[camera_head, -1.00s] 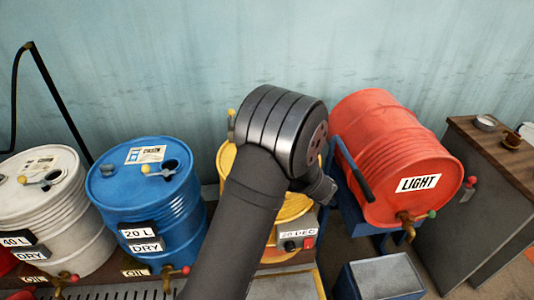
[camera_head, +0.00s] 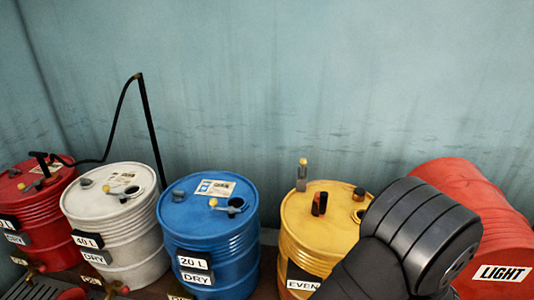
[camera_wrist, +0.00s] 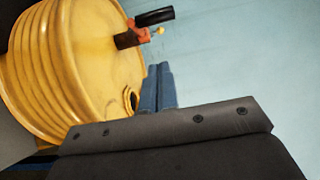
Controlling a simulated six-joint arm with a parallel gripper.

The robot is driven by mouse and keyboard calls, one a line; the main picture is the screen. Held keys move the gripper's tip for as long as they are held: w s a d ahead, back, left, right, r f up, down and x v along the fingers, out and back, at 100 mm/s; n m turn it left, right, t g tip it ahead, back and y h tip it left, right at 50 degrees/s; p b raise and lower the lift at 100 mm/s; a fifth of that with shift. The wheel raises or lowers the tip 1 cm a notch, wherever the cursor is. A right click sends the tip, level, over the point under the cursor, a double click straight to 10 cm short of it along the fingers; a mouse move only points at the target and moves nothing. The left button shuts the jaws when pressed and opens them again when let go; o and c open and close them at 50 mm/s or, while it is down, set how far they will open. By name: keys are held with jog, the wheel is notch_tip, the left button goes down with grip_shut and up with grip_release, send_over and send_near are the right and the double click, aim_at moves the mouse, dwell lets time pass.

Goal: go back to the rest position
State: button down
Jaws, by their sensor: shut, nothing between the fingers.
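My arm (camera_head: 415,245) stands at the lower right of the head view, in front of the yellow drum and the tipped red drum. The gripper itself is hidden there. In the wrist view my gripper (camera_wrist: 158,88) shows as two blue fingers side by side, shut and empty. The yellow drum (camera_wrist: 70,70) is at the left of that view, behind the fingers. Its top carries an orange fitting with a black handle (camera_wrist: 153,18) and an open bung hole (camera_wrist: 131,100).
In the head view a red drum (camera_head: 35,205), a white drum (camera_head: 115,220), a blue drum (camera_head: 210,240) and the yellow drum (camera_head: 305,235) stand in a row. A red drum labelled LIGHT (camera_head: 490,215) lies tipped at the right. A black hose (camera_head: 112,120) rises at the left.

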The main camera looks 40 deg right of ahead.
jog(key=w, duration=1.3)
jog(key=shift+d, duration=0.25)
jog(key=shift+a, duration=0.1)
